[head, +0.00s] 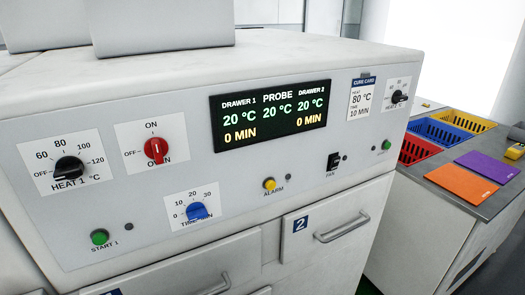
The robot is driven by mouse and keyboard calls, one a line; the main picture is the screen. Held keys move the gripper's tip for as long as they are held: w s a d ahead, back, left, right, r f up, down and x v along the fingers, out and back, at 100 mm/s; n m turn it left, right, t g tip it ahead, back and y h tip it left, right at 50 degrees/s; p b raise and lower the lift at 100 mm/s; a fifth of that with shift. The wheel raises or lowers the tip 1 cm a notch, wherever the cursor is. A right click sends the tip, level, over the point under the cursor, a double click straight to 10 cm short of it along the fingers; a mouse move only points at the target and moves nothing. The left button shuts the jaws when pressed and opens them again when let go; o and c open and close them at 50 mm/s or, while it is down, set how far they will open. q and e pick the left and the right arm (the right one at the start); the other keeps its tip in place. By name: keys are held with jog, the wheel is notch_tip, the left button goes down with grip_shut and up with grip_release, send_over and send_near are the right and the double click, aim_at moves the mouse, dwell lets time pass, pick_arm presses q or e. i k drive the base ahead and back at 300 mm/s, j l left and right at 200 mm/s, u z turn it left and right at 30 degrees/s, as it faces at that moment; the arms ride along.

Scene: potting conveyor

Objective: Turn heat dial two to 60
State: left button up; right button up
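The heat dial two (399,97) is a black knob on a white scale plate at the upper right of the oven's front panel. Its scale numbers are too small to read surely, and I cannot tell its exact setting. The display (270,115) reads 20 °C and 0 MIN for drawer 1 and drawer 2, and 20 °C for the probe. A similar black dial, heat 1 (69,168), sits at the left of the panel. Neither of my grippers is in the head view.
The panel also has a red oven knob (156,150), a blue timer knob (196,211), a yellow alarm button (269,184), a fan switch (333,160) and a cure card (361,97). Drawer handles (342,228) stick out below. A side counter with coloured baskets (436,131) stands at right.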

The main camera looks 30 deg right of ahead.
aim_at(397, 97)
jog(key=z, duration=1.65)
